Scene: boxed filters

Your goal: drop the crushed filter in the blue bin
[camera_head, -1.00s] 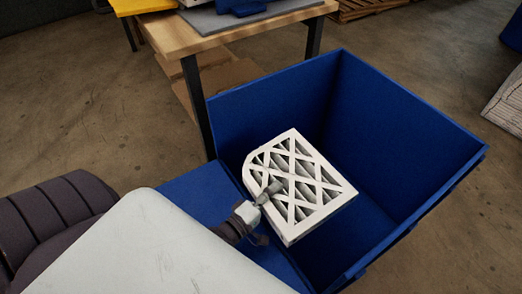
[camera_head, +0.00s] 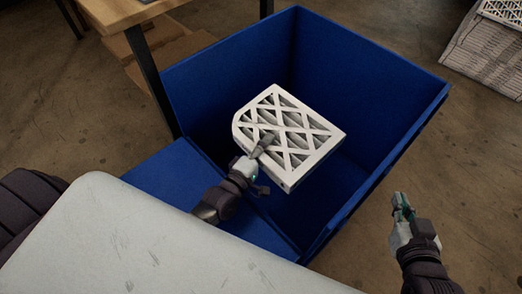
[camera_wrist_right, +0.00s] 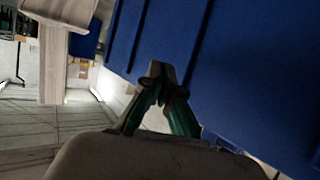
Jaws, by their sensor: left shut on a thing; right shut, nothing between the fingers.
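The filter (camera_head: 318,131) is a white frame with a diamond lattice front and one crushed, rounded corner at its left. My left gripper (camera_head: 266,141) is shut on the filter's near left side and holds it over the open blue bin (camera_head: 360,66). The bin's floor shows below the filter. My right gripper (camera_head: 401,203) is shut and empty, outside the bin at its right. In the right wrist view my right gripper (camera_wrist_right: 157,75) has its fingertips together, in front of the bin's blue outer wall (camera_wrist_right: 235,70).
A wooden table (camera_head: 122,12) with dark legs stands behind the bin at the left. A grey slatted stack with a white lattice piece (camera_head: 505,14) on it is at the far right. The concrete floor (camera_head: 470,150) right of the bin is clear.

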